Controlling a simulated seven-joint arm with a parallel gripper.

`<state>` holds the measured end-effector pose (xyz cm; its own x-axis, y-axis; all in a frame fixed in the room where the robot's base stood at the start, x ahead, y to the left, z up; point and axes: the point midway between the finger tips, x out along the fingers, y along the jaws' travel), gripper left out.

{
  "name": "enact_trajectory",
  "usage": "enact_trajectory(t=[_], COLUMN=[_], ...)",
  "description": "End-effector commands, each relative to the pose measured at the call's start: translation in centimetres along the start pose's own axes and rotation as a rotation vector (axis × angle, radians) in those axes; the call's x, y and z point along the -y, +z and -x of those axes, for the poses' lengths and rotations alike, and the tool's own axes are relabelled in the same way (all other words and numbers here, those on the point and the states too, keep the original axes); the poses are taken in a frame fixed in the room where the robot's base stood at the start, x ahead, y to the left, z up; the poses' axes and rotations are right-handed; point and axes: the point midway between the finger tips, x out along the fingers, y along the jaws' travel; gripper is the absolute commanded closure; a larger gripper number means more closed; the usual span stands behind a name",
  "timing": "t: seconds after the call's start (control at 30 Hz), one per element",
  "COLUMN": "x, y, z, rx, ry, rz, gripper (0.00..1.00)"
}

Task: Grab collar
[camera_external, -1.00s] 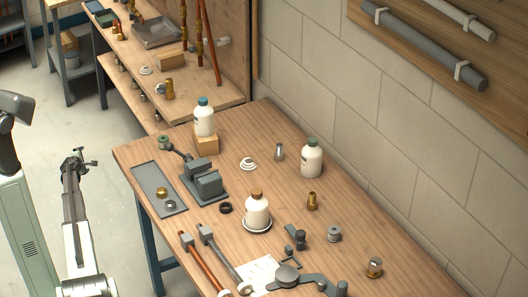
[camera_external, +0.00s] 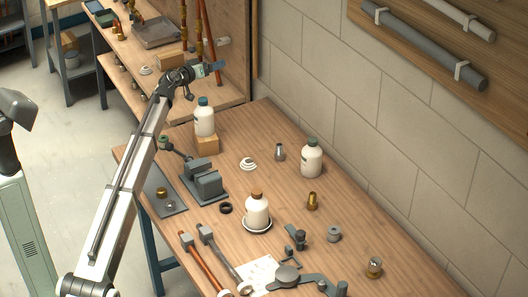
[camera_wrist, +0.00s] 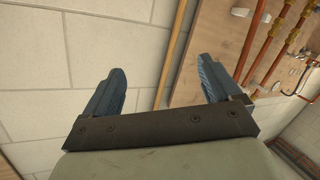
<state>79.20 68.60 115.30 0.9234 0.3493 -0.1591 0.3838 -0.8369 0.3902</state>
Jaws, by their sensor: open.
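My gripper (camera_external: 219,68) is raised high above the far end of the workbench, well away from the small parts. In the wrist view its two blue fingers (camera_wrist: 160,78) are apart with nothing between them. A dark ring (camera_external: 225,208) lies flat on the bench between the vise and the white bottle on a dish. A short grey cylindrical fitting (camera_external: 334,233) stands to the right. I cannot tell for certain which of these is the collar. No collar shows in the wrist view, which faces the wall and pipes.
Upright copper pipes (camera_wrist: 262,45) stand beyond my gripper.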

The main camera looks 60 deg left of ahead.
Motion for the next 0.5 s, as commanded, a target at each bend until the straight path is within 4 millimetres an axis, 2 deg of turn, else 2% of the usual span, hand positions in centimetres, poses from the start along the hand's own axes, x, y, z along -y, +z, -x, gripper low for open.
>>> enact_trajectory(t=[0.03,0.13,0.33,0.5], x=[-2.7,-6.0,-10.2,-12.9], y=[1.6,5.3,12.3,17.8], z=[-1.2,-2.3,-2.8,-1.2], rx=[0.082,0.246,0.579,0.906], ry=[0.035,0.088,0.178,0.255], rz=[-0.093,-0.261,-0.548,-0.786], gripper=[0.09,0.09,0.09,0.09])
